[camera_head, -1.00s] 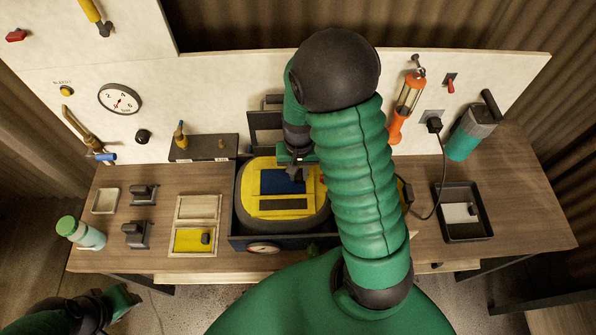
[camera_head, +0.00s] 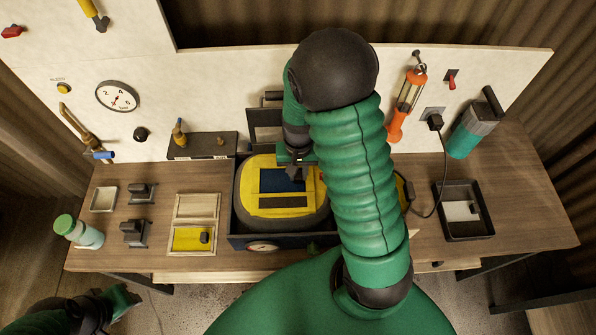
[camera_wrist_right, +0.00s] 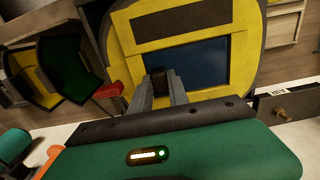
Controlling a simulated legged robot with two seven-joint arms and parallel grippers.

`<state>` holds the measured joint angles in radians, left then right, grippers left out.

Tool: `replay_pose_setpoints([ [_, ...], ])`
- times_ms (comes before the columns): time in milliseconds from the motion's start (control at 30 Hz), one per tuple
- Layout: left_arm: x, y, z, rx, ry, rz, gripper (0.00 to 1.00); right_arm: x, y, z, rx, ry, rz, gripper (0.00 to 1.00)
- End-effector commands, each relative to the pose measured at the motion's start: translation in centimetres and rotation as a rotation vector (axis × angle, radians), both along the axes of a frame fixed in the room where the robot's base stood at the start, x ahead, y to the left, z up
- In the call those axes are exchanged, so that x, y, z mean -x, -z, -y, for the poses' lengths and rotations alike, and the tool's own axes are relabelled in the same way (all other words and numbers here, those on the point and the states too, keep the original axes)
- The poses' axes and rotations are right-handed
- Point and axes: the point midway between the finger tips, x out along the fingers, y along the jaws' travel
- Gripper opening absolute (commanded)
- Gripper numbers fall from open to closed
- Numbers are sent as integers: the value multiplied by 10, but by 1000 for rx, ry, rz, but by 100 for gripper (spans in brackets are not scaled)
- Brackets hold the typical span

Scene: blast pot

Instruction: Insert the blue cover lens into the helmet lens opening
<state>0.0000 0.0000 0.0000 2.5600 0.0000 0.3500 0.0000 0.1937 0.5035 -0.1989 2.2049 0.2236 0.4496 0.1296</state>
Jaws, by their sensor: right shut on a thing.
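The yellow helmet (camera_head: 316,211) with a dark rim sits in a dark box in the middle of the bench. The dark blue cover lens (camera_head: 272,181) lies at its lens opening and looks about level with the yellow face; I cannot tell if it is fully seated. My right gripper (camera_head: 296,174) is over the lens's right part. In the wrist view, my right gripper (camera_wrist_right: 158,84) is shut on a small dark tab at the edge of the blue lens (camera_wrist_right: 203,64). My left arm shows at the lower left; its gripper (camera_head: 122,301) is dim and its fingers are unclear.
A dark strip (camera_head: 284,202) crosses the helmet below the lens. A two-part wooden tray (camera_head: 195,223) with a yellow piece is to the left. A black tray (camera_head: 463,229) is at the right.

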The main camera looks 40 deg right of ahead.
Motion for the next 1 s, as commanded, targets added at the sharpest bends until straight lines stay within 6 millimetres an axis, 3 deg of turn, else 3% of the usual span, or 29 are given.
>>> replay_pose_setpoints([
  [133, 0, 0, 0, 0, 0, 0, 36, 0, 0, 0, 0, 0, 0, 0],
  [167, 0, 0, 0, 0, 0, 0, 36, 0, 0, 0, 0, 0, 0, 25],
  [333, 0, 0, 0, 0, 0, 0, 36, 0, 0, 0, 0, 0, 0, 46],
  [633, 0, 0, 0, 0, 0, 0, 36, 0, -1, 0, 1, 0, 1, 46],
  [733, 0, 1, 0, 0, 0, 0, 36, -2, -10, 0, 2, -1, 5, 46],
  [867, 0, 5, 0, 0, 0, 0, 36, -2, -37, 0, 1, -1, 8, 46],
  [1000, 0, 10, 0, 0, 0, 0, 36, -3, -79, 1, 2, -2, 10, 46],
])
